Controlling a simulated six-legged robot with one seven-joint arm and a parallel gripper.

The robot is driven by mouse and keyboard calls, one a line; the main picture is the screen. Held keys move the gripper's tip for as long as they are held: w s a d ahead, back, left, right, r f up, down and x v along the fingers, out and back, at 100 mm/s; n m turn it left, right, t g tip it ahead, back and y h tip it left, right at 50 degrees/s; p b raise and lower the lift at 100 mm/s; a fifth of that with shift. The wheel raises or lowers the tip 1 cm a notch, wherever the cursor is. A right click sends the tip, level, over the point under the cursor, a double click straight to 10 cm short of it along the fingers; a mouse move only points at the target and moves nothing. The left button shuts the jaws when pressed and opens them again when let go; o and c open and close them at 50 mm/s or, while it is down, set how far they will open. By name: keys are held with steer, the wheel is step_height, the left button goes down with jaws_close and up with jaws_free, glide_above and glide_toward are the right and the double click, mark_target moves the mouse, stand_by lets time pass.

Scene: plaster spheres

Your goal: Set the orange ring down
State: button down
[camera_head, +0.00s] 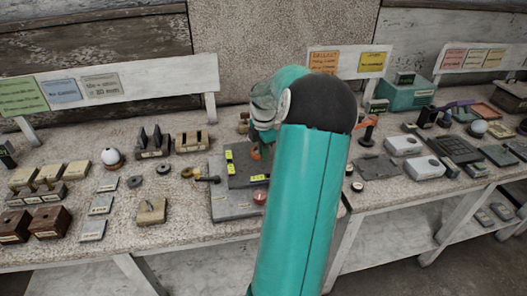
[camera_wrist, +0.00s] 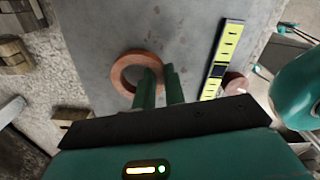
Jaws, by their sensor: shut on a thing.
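The orange ring (camera_wrist: 121,76) shows in the wrist view, lying flat-on to the camera over a grey board (camera_wrist: 100,30). My gripper (camera_wrist: 160,72) is shut on the ring's right side, with one green finger inside the hole and the other outside the rim. Whether the ring touches the board or hangs just above it, I cannot tell. In the head view, my teal arm hides most of the gripper; the grey board (camera_head: 232,206) lies on the table to the left of the arm.
A yellow marked strip (camera_wrist: 222,60) and a reddish round piece (camera_wrist: 235,82) are right of the ring. In the head view, a white sphere (camera_head: 110,156) and several small blocks are at the left. Grey-white boxes (camera_head: 423,167) stand right of my arm.

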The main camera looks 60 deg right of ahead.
steer(key=shift+f, duration=0.7)
steer(key=c, duration=1.4)
jaws_free()
steer(key=shift+r, duration=0.15)
steer(key=shift+r, duration=1.85)
